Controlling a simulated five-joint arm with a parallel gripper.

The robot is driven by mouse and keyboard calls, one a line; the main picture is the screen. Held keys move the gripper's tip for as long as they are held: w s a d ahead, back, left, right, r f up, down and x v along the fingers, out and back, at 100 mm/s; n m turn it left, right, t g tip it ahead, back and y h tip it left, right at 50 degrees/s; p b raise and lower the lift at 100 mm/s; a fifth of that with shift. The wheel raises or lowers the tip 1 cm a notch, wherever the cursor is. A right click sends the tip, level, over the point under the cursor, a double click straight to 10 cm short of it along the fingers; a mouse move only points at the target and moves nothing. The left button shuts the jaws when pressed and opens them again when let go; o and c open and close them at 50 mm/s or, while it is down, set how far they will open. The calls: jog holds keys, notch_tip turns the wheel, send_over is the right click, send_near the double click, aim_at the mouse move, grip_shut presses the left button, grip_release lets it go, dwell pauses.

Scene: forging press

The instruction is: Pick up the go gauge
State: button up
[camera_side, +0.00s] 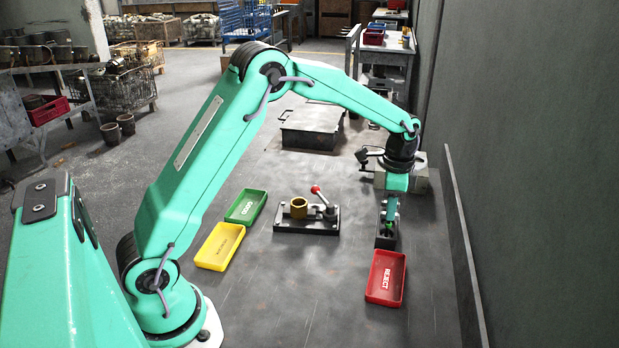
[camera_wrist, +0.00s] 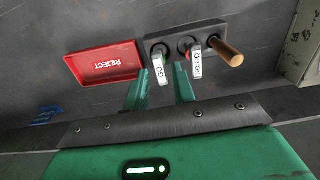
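The go gauge (camera_wrist: 158,68) stands in a dark rack (camera_wrist: 212,27), with its white "GO" label showing in the wrist view. My gripper (camera_wrist: 162,75) is open, with one green finger on each side of the go gauge in that view. I cannot tell whether either finger touches it. In the side view my gripper (camera_side: 391,210) points down right over the rack (camera_side: 386,242), and hides most of the gauges. The no-go gauge (camera_wrist: 197,63), labelled "NO GO", stands to the right of the right finger.
A brass cylinder (camera_wrist: 230,53) sits at the rack's right end. The red reject tray (camera_side: 386,278) is close in front of the rack. A fixture (camera_side: 290,226) with a brass ring and a red-knobbed lever, a green tray (camera_side: 246,206) and a yellow tray (camera_side: 219,246) stand left. A wall is right.

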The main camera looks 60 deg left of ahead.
aim_at(389, 223)
jog(key=shift+f, duration=0.25)
jog(key=shift+f, duration=2.55)
jog(key=shift+r, duration=0.1)
grip_shut()
